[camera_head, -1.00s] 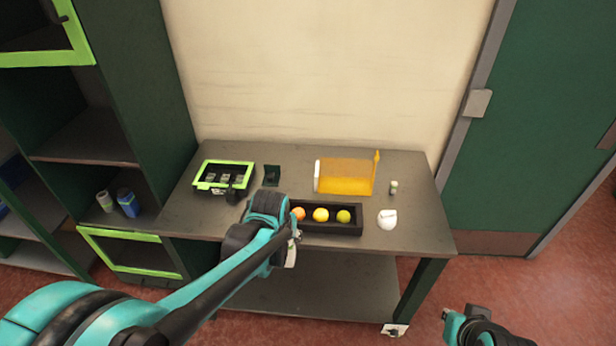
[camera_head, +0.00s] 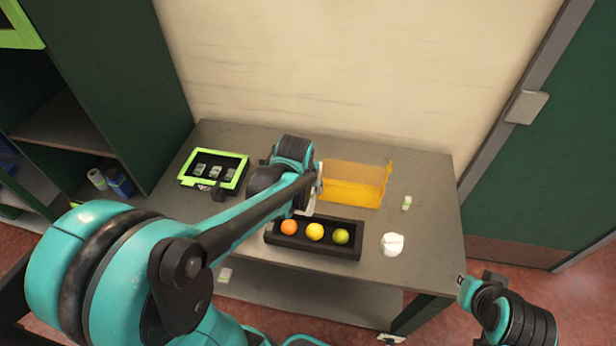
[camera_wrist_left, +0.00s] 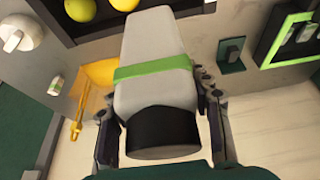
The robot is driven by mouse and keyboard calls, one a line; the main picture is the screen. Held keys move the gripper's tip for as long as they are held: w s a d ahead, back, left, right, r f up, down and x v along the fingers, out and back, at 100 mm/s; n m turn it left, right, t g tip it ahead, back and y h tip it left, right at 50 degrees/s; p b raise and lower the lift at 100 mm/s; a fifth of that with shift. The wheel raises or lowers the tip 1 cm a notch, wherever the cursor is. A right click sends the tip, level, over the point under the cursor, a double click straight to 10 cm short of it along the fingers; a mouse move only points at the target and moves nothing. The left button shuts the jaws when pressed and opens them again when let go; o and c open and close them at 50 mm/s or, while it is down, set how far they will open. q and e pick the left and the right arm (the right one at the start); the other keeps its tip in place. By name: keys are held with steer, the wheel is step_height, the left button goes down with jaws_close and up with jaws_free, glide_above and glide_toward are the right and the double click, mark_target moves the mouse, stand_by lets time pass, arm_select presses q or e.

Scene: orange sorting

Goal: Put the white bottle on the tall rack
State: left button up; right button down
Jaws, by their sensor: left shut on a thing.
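The white bottle (camera_wrist_left: 155,60) has a green band and a black end. In the left wrist view it lies between the two fingers of my left gripper (camera_wrist_left: 160,118), which is shut on it. In the head view my left gripper (camera_head: 312,190) is over the table behind the black tray, and its arm hides most of the bottle. The tall dark green rack (camera_head: 110,75) stands at the left, with open shelves. My right gripper (camera_head: 468,288) is low at the right, beside the table; its fingers are too small to read.
The table (camera_head: 425,270) holds a black tray (camera_head: 310,252) with an orange, a yellow and a green ball. A green-framed box (camera_head: 184,182), an amber bin (camera_head: 355,192) and a white object (camera_head: 392,244) stand around it. A blue container (camera_head: 118,182) sits on a rack shelf.

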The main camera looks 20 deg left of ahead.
arm_select(q)
steer(key=w+a+f+b, duration=0.1)
steer(key=w+a+f, duration=0.1)
steer(key=f, duration=0.1)
steer(key=w+a+f+b, duration=0.1)
steer(key=w+a+f, duration=0.2)
steer(key=f, duration=0.1)
steer(key=w+a+f+b, duration=0.2)
steer(key=a+f, duration=0.1)
steer(key=shift+w+a+f, duration=0.1)
steer(key=shift+w+f, duration=0.05)
steer(key=shift+w, duration=0.1)
steer(key=shift+f, duration=0.25)
steer(key=shift+f, duration=0.15)
steer(key=o, duration=1.4)
